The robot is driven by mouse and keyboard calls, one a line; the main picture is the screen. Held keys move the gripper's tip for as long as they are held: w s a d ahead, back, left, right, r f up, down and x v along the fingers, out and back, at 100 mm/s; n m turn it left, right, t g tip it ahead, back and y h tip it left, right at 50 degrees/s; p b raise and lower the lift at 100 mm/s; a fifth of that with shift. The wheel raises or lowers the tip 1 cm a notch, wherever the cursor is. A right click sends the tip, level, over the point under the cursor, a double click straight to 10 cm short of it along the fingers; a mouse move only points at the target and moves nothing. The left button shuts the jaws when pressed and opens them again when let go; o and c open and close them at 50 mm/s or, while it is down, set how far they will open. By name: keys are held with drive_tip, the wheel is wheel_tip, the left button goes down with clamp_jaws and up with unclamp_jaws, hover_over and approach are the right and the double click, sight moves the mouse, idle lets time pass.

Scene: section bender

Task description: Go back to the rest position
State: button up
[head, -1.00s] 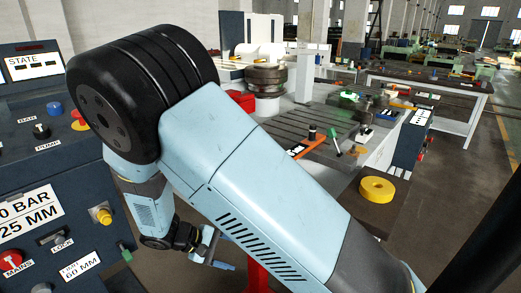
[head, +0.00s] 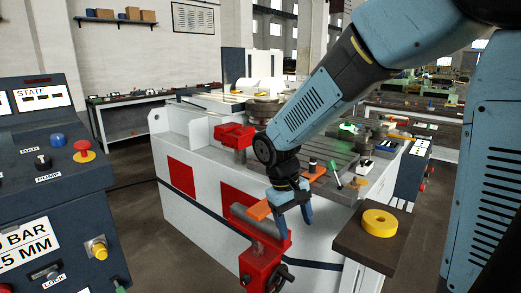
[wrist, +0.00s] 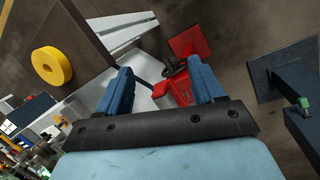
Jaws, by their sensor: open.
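My gripper (head: 291,208) hangs from my light-blue arm in the middle of the head view, in front of the white section bender (head: 180,215). Its blue fingers are apart and point down, near a red vise-like stand (head: 262,262). In the wrist view my gripper (wrist: 165,85) shows two blue fingers spread with nothing held between them. The red stand (wrist: 178,92) shows beyond the fingers, partly hidden by them. I cannot tell whether the fingers touch the stand.
The control console (head: 50,195) with knobs and buttons stands at the left. A yellow ring (head: 379,223) lies on a brown side table (head: 350,240) at the right. A red block (head: 235,137) sits on the bender's edge. Open floor shows between console and bender.

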drive_tip(key=s+d+r+m+t+y, duration=0.2)
drive_tip(key=s+d+r+m+t, duration=0.3)
drive_tip(key=s+d+r, duration=0.7)
drive_tip(key=shift+s+d+r+t+y, duration=0.25)
drive_tip(key=shift+d+r+t+y, duration=0.4)
drive_tip(key=shift+d, duration=0.85)
drive_tip(key=shift+r+h, duration=0.15)
drive_tip(key=shift+h, duration=0.1)
